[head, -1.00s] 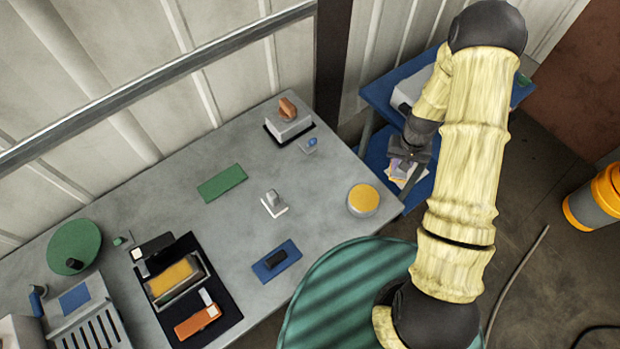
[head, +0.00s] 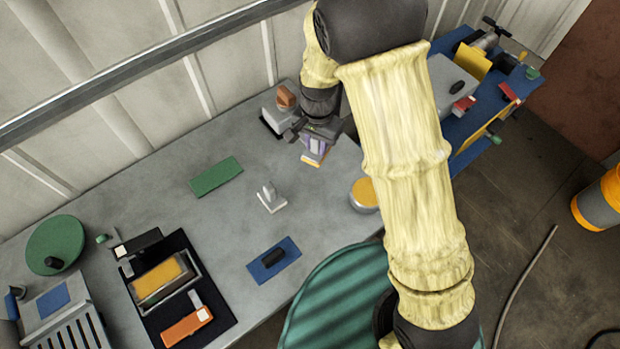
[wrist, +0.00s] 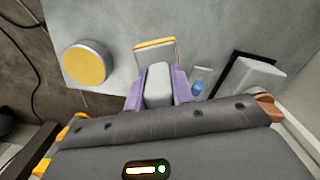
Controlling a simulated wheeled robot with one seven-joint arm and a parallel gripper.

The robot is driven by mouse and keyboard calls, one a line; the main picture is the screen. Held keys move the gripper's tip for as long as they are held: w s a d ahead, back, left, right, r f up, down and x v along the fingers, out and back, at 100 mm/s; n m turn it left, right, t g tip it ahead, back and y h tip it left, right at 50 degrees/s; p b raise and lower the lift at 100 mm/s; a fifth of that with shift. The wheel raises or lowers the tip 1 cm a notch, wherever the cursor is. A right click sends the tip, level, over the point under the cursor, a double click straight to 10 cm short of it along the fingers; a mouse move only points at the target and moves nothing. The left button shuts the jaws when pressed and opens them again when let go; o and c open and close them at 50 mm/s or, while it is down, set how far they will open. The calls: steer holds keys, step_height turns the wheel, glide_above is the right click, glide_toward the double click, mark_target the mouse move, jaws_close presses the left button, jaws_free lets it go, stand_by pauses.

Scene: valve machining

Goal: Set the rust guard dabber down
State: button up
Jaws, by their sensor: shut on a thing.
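The rust guard dabber, as far as I can tell, is the piece with a pale grey grip (wrist: 158,86) and a flat grey pad edged in orange. In the head view its orange-edged pad (head: 313,161) shows below my gripper (head: 318,143). My gripper's purple fingers (wrist: 160,92) are shut on the grip from both sides. The dabber is over the far right part of the grey bench (head: 225,225). I cannot tell whether its pad touches the bench.
A round tin with a yellow top (head: 364,192) stands at the bench's right edge. A grey block with a brown knob (wrist: 245,80) and a small blue-knobbed piece (wrist: 200,82) are close by.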

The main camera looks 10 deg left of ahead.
mark_target(310, 153)
steer(key=shift+s+a+r, duration=0.25)
steer(key=shift+s+a, duration=0.3)
steer(key=shift+a, duration=0.15)
steer(key=shift+f+p, duration=0.35)
steer(key=shift+f, duration=2.55)
steer(key=shift+f+p, duration=0.35)
steer(key=shift+f, duration=1.75)
steer(key=shift+f, duration=0.1)
steer(key=o, duration=1)
steer(key=shift+c, duration=0.2)
